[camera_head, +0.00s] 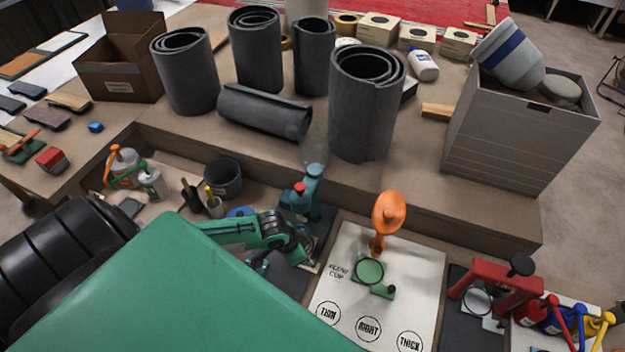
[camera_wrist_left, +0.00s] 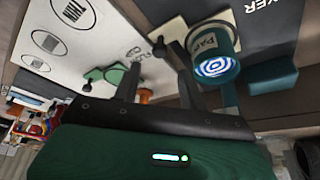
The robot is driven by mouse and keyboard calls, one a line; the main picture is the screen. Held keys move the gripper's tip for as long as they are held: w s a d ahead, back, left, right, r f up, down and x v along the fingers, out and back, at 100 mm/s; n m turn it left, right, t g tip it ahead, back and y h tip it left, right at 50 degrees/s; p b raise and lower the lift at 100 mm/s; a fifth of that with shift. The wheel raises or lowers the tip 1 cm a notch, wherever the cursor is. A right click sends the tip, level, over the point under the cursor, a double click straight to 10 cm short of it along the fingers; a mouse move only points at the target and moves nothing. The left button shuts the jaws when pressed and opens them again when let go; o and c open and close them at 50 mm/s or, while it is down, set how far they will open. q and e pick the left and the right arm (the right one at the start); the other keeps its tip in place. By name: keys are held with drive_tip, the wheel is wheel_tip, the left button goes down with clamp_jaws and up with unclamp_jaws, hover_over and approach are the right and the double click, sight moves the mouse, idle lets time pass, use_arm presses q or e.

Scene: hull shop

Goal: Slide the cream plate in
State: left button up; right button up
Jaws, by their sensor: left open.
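A small cream plate (camera_wrist_left: 170,33) shows in the left wrist view, beside a teal tool (camera_wrist_left: 272,75) and a can with blue rings (camera_wrist_left: 216,66). A dark knob-like part lies at its edge. Part of the plate is hidden, and I cannot tell how far in it sits. My left gripper (camera_head: 300,258) reaches in from the left in the head view, below the teal tool's upright part (camera_head: 312,190). In the wrist view its two dark fingers (camera_wrist_left: 160,85) are apart, with nothing between them. My right gripper is not in view.
A white board (camera_head: 350,300) with printed circles carries a green stand (camera_head: 370,275) and an orange cup (camera_head: 388,212) just right of my gripper. A red stand (camera_head: 497,285) is farther right. Grey rolls (camera_head: 365,110) and a grey box (camera_head: 520,130) occupy the raised bench behind.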

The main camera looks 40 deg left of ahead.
use_arm(q)
drive_tip(key=x, duration=0.6)
drive_tip(key=shift+w+d+f, duration=0.1)
drive_tip(key=shift+f, duration=0.3)
clamp_jaws()
